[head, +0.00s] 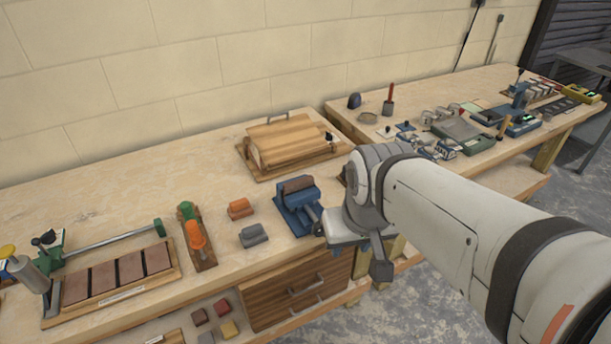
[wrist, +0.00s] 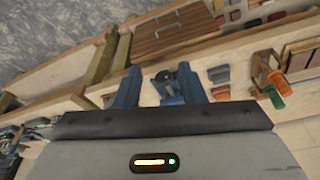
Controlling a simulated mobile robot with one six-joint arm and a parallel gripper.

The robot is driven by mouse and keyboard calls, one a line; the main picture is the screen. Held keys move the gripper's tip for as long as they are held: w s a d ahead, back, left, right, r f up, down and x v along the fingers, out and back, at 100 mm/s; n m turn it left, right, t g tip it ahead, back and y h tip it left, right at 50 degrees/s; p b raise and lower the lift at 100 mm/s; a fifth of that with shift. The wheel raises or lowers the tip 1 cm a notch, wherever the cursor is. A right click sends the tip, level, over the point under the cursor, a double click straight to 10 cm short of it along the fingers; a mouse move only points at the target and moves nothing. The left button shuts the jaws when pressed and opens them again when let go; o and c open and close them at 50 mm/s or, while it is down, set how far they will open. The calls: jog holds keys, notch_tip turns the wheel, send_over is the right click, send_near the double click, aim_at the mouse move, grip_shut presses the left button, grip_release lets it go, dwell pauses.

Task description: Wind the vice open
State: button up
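The blue vice (head: 292,212) sits at the front edge of the near bench in the head view, with a brown block (head: 297,185) at its top. Its screw end points toward my arm. In the wrist view, part of the vice's dark and blue screw end (wrist: 166,80) shows between my fingers. My gripper (wrist: 158,74) has its two blue fingers apart, one on each side of that end. I cannot tell whether either finger touches it. In the head view my wrist stands just right of the vice and hides the fingers.
An orange block (head: 240,208) and a grey block (head: 253,235) lie left of the vice. A wooden clamp-like box (head: 290,143) stands behind it. A drawer unit (head: 300,291) is below the bench top. A second bench with tools stands to the right.

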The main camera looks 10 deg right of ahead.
jog(key=shift+o, duration=0.3)
jog(key=shift+s, duration=0.1)
jog(key=shift+o, duration=0.4)
jog(key=shift+d, duration=0.1)
jog(key=w+f+n+g, duration=0.1)
jog(key=w+f+n, duration=0.2)
jog(key=w+n, duration=0.4)
jog(key=w+f+n+g+p, duration=0.1)
jog(key=w+f+n, duration=0.3)
jog(key=w+n, duration=0.3)
jog(key=w+f+n+g, duration=0.1)
jog(key=w+f+n, duration=0.3)
jog(key=w+n, duration=0.2)
jog(key=shift+w+d+n+p, duration=0.3)
jog(key=shift+w+n, duration=0.1)
jog(key=shift+w, duration=0.25)
jog(key=shift+w+f, duration=0.15)
jog(key=shift+f, duration=0.2)
jog(key=shift+f+n, duration=0.3)
jog(key=shift+f, duration=0.1)
notch_tip(320, 180, down, 7)
jog(key=shift+p, duration=0.5)
